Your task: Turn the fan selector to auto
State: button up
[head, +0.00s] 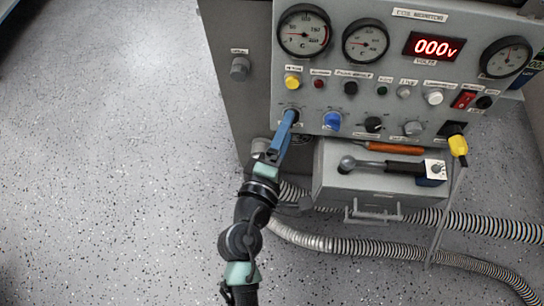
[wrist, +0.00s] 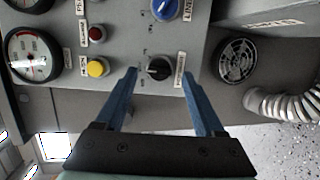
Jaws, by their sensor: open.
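A black rotary knob (wrist: 158,68) sits on the grey panel (wrist: 215,15) in the wrist view, with small markings around it. Its label is too small to read, so I cannot confirm that it is the fan selector or tell its setting. My gripper (wrist: 159,72) is open, its two blue fingertips on either side of the knob with gaps showing. Whether the tips touch the panel is unclear. In the head view my gripper (head: 290,113) reaches the panel's lower left and mostly hides this knob.
A blue knob (head: 331,121) is just right of my gripper. A yellow button (head: 292,81) and a red button (head: 318,84) are above it. A grey box (head: 335,185) with tools juts out below the panel. Ribbed hoses (head: 320,242) cross the floor. The floor at left is clear.

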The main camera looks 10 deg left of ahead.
jog(key=v, duration=1)
jog(key=shift+s+r, duration=0.15)
jog(key=shift+s, duration=0.15)
jog(key=w+d+r+m+t, duration=0.15)
jog(key=w+r+m, duration=0.3)
jog(key=r, duration=0.55)
jog(key=w+d+r+m+t+p, duration=0.15)
jog(key=w+r+m, duration=0.3)
jog(key=r, duration=0.55)
jog(key=w+d+r+m+t, duration=0.1)
jog(key=w+r+m+t, duration=0.3)
jog(key=r, duration=0.6)
jog(key=s+r+m+t+y, duration=0.15)
jog(key=s+r, duration=0.25)
jog(key=r, duration=0.9)
jog(key=s+r+m+t+y, duration=0.1)
jog(key=s+r+t+y, duration=0.25)
jog(key=r, duration=1.05)
notch_tip(320, 180, up, 37)
jog(key=h+p, duration=0.1)
jog(key=p, duration=3.7)
jog(key=shift+a+p, duration=0.4)
